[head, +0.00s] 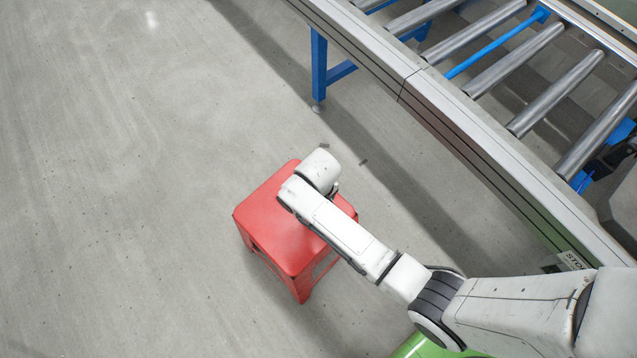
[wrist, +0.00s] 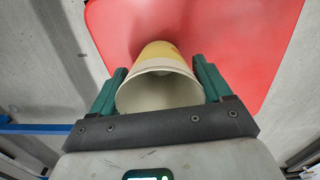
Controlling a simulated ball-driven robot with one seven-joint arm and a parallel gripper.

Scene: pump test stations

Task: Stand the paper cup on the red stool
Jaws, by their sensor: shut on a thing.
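The red stool (head: 277,222) stands on the floor in the middle of the head view, with my arm reaching over its top. In the wrist view its red seat (wrist: 225,38) fills the upper middle. The paper cup (wrist: 161,62) is yellow and pale, with its open rim facing the wrist camera. My gripper (wrist: 162,78) is shut on the cup, one green finger on each side, with the seat behind it. I cannot tell whether the cup's base touches the seat. In the head view my arm hides the cup and the gripper.
A roller conveyor (head: 480,125) with a grey side rail and blue legs (head: 319,65) runs along the upper right, apart from the stool. Grey concrete floor (head: 110,180) lies open to the left of the stool.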

